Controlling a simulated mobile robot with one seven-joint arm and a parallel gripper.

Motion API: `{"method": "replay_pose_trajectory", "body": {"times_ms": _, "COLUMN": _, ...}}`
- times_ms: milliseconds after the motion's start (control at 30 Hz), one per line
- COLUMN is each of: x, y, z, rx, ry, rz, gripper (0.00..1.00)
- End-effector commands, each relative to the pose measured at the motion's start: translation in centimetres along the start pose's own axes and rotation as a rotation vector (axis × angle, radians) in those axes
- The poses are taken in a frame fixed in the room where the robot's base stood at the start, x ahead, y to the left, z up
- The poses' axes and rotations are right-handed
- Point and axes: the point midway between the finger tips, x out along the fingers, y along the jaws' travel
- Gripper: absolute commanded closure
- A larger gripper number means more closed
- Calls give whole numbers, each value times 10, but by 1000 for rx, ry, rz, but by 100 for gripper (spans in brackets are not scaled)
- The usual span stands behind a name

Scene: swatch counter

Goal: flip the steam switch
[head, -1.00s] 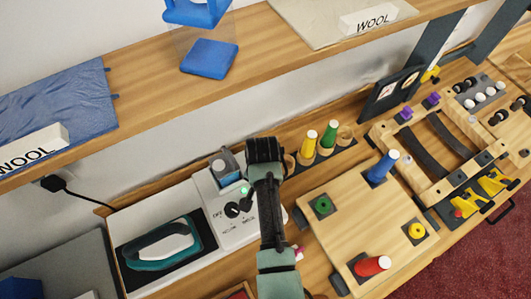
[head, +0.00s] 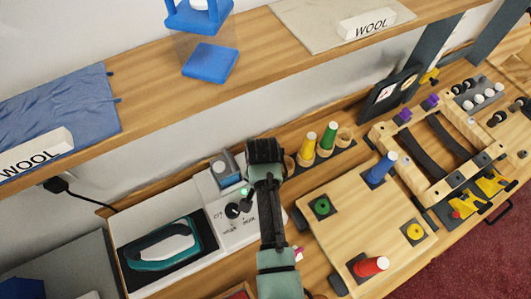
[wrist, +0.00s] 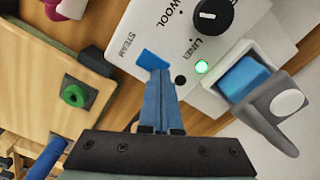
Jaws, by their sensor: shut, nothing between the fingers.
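The steam switch (wrist: 151,59) is a small blue tab beside the word STEAM on the white control panel (wrist: 168,33) in the wrist view. My gripper (wrist: 160,74) is shut and empty, its blue fingers together, with their tips right at the switch. I cannot tell whether they touch it. A lit green lamp (wrist: 202,66) and a black dial (wrist: 211,15) are on the same panel. In the head view the panel (head: 239,235) belongs to the iron's white station, and my arm hides the switch there.
A blue block (wrist: 243,78) in a white housing with a grey lever (wrist: 275,108) stands close to the fingers. The iron (head: 160,246) rests on its station. A wooden board (head: 350,220) with coloured pegs lies to the right. A shelf (head: 240,75) runs above.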

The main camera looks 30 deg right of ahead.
Motion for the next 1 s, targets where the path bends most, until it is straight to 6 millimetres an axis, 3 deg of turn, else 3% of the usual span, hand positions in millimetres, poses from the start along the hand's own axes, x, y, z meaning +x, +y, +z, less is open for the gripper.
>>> {"method": "replay_pose_trajectory", "body": {"times_ms": 33, "x": -9, "y": 0, "z": 0, "rx": 0, "ry": 0, "rz": 0, "gripper": 100}}
{"method": "replay_pose_trajectory", "body": {"times_ms": 600, "x": -54, "y": 0, "z": 0, "rx": 0, "ry": 1, "rz": 0, "gripper": 100}}
{"method": "replay_pose_trajectory", "body": {"times_ms": 1000, "x": -55, "y": 0, "z": 0, "rx": 0, "ry": 1, "rz": 0, "gripper": 100}}
